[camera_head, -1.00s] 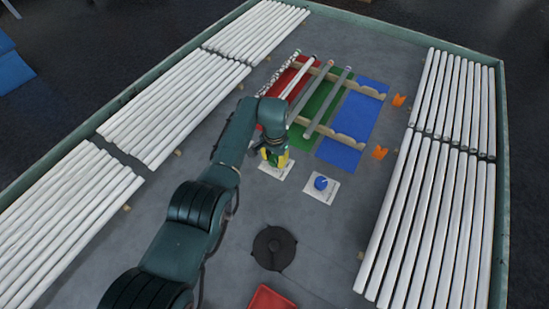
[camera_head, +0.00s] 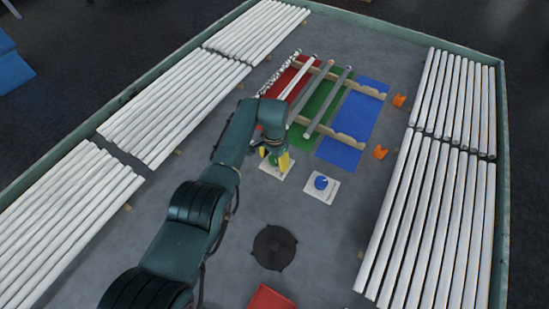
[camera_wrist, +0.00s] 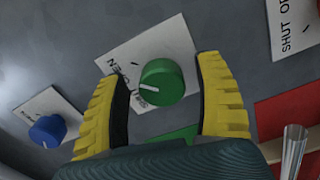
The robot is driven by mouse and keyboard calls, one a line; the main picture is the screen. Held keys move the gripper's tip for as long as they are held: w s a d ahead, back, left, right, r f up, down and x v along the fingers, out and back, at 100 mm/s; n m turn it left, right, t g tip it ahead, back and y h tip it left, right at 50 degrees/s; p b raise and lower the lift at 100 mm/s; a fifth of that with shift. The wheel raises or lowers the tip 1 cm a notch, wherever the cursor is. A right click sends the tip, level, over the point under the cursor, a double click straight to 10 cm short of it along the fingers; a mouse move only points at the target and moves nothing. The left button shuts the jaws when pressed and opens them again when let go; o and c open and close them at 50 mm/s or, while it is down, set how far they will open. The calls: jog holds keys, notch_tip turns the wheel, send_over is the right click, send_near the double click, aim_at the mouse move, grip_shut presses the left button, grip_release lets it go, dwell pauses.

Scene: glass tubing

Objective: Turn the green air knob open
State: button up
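The green knob (camera_wrist: 162,82) sits on a white plate (camera_wrist: 185,45) with "OPEN" and "SHUT" lettering. Its white pointer line faces left in the wrist view, toward the lettering. My gripper (camera_wrist: 162,70) is open, with its yellow fingers on either side of the knob and visible gaps between them and it. Whether the fingertips are down at knob height is hard to tell. In the head view my gripper (camera_head: 276,160) is over the same white plate (camera_head: 265,168) and mostly hides the knob.
A blue knob (camera_head: 321,183) on its own white plate stands to the right. Glass tubes lie on wooden racks over red, green and blue mats (camera_head: 368,105). White tube rows line both sides. A dark disc (camera_head: 274,248) and a red tray (camera_head: 268,299) are in front.

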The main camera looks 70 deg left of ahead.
aim_at(275, 158)
jog(key=shift+r, duration=0.2)
jog(key=shift+w+a+r, duration=0.1)
jog(key=shift+r, duration=0.1)
notch_tip(275, 158, up, 12)
jog(key=shift+f, duration=0.25)
dwell(0.4)
